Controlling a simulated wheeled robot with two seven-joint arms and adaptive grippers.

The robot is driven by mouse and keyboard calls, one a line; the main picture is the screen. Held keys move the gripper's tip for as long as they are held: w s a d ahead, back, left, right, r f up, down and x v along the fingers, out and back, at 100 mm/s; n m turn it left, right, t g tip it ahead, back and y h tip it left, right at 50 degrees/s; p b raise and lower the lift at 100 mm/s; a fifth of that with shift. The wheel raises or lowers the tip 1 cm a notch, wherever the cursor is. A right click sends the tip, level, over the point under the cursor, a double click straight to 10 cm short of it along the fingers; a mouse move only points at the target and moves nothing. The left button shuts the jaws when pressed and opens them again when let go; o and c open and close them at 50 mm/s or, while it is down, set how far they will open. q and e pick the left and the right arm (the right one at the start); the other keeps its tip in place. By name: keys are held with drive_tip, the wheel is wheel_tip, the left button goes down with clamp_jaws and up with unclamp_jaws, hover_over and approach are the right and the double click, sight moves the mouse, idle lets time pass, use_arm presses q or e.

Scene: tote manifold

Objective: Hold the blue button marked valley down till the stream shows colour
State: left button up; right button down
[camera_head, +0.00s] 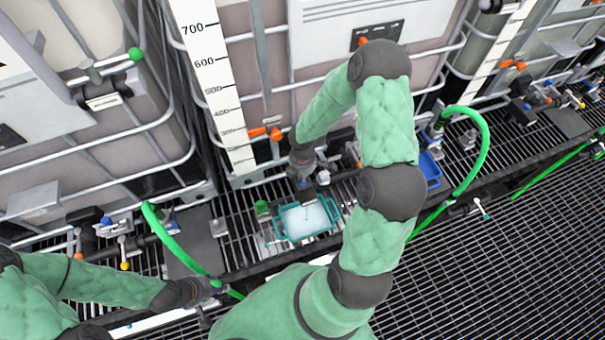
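I cannot make out a blue button marked valley; the spot around my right gripper's tip is hidden or too small to read. My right gripper (303,178) points down at the manifold in front of the middle tote, just above a teal tray. Its fingers are dark and small, and I cannot tell if they are open. The teal tray (283,230) stands on the grating and holds pale, whitish liquid; no coloured stream shows. My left gripper (212,287) is low at the left, beside a green hose (172,238); its fingers are not clear.
Caged totes (265,60) line the back, with a white level scale (218,85) on the middle one. A blue bin (430,170) is right of my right arm. A blue knob (107,221) sits on the left manifold. Another green hose (484,140) loops right. The lower-right grating (500,270) is clear.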

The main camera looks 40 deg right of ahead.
drive_tip(key=shift+s+a+f, duration=0.25)
drive_tip(key=shift+s+f, duration=0.05)
drive_tip(key=shift+s, duration=0.15)
idle(0.4)
drive_tip(key=shift+r, duration=0.25)
drive_tip(key=r+p, duration=0.2)
drive_tip(key=r, duration=0.1)
drive_tip(key=r+p, duration=0.1)
drive_tip(key=r, duration=0.1)
drive_tip(key=shift+w+d+r, duration=0.1)
drive_tip(key=shift+w+d, duration=0.15)
drive_tip(key=shift+w, duration=0.1)
use_arm(q)
drive_tip(key=r, duration=0.1)
drive_tip(key=d+r, duration=0.1)
drive_tip(key=s+r, duration=0.1)
drive_tip(key=shift+d+r, duration=0.1)
drive_tip(key=shift+d, duration=0.3)
use_arm(e)
wheel_tip(320, 180, up, 9)
drive_tip(key=shift+w, duration=0.1)
